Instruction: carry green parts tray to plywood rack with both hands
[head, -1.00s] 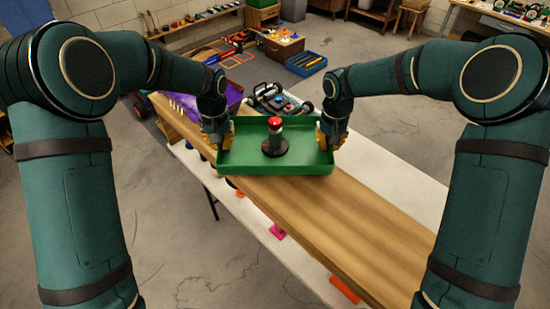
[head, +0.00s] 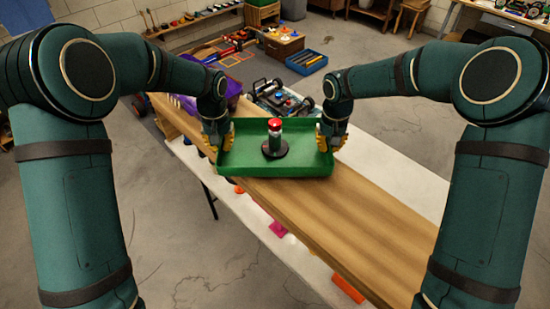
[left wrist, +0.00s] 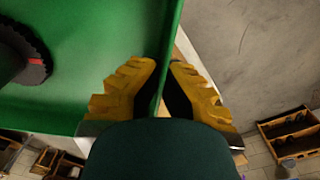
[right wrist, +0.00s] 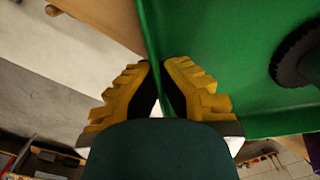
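The green parts tray (head: 232,170) is level in the middle of the head view, above or on the wooden plank; I cannot tell if it touches. A dark cylinder with a red top and a black round base (head: 274,138) stands upright in it. My left gripper (head: 219,142) is shut on the tray's left wall; the left wrist view shows its yellow fingers (left wrist: 160,88) on both sides of the wall. My right gripper (head: 329,141) is shut on the right wall, as the right wrist view shows (right wrist: 160,88). I cannot make out the plywood rack for certain.
A long wooden plank (head: 350,220) lies on a white table (head: 400,172). Behind the tray are a car chassis (head: 283,100) and a purple item (head: 233,90). Pink and orange pieces (head: 278,229) lie at the near edge. A blue crate (head: 306,62) stands on the floor beyond.

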